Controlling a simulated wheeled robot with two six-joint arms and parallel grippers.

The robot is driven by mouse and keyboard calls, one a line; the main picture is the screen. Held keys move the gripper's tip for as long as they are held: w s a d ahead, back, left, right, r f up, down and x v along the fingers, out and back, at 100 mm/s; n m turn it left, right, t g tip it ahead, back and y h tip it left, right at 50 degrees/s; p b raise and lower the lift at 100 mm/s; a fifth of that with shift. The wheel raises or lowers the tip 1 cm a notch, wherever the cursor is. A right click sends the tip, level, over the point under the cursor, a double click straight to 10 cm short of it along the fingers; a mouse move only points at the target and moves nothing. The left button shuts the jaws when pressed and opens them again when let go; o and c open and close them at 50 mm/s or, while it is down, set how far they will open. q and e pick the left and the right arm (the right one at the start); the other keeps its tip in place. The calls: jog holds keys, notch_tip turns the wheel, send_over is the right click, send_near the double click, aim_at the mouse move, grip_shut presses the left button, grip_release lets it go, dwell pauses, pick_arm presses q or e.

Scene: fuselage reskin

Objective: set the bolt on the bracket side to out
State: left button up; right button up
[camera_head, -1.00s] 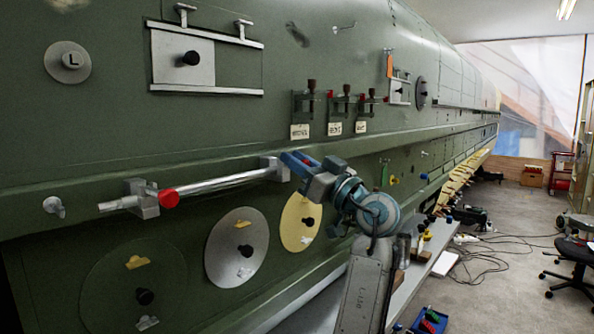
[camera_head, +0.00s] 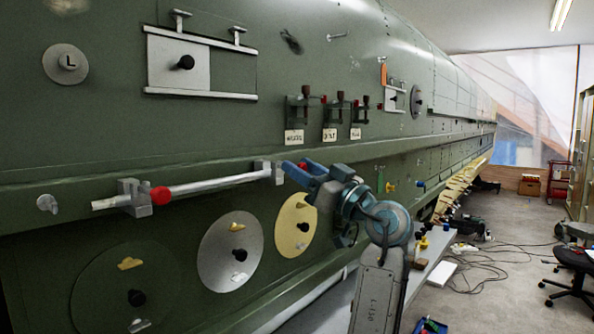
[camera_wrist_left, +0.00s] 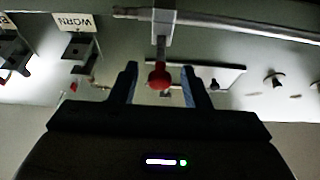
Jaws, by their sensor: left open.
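The bolt is a long pale rod (camera_head: 215,183) lying along the green wall, through a left bracket (camera_head: 136,197) and a right bracket (camera_head: 266,172). A red knob (camera_head: 161,196) sits on it beside the left bracket. My left gripper (camera_head: 291,168) is at the rod's right end, next to the right bracket, and partly covers that area. In the left wrist view, a red ball (camera_wrist_left: 160,76) on a stem stands out from a bracket (camera_wrist_left: 163,27), between the open fingers (camera_wrist_left: 162,84). Contact with the ball cannot be told. My right gripper is not in view.
A sliding panel (camera_head: 180,64) is higher left. Round discs (camera_head: 230,251) lie below the rod.

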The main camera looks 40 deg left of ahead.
pick_arm(q)
jog(key=b+v, duration=0.3)
jog(key=v, duration=0.6)
jog(key=shift+b, duration=0.35)
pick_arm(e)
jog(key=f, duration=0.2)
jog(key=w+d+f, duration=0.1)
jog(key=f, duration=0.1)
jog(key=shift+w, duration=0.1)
pick_arm(q)
jog(key=shift+d, duration=0.1)
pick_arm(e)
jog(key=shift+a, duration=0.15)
